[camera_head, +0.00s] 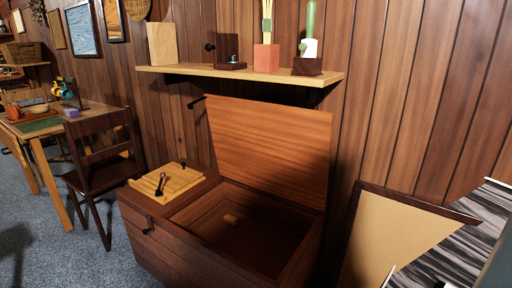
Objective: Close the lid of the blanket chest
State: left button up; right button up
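The wooden blanket chest (178,248) stands on the floor at the lower middle. Its lid (270,148) is open, raised nearly upright and leaning back toward the panelled wall. Neither of my grippers is in view.
A wall shelf (240,74) with several blocks and holders hangs above the lid. A dark chair (100,160) and a desk (50,120) stand at left. A framed tan board (390,235) leans at right near a striped dark-and-white surface (455,250). Carpet (70,262) is free at lower left.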

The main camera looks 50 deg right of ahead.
aim_at(283, 151)
jog(key=i+z, duration=0.35)
jog(key=z, duration=0.15)
jog(key=i+j+z, duration=0.2)
jog(key=i+z, duration=0.15)
jog(key=z, duration=0.15)
jog(key=i+j+z, duration=0.3)
jog(key=z, duration=0.2)
jog(key=i, duration=0.05)
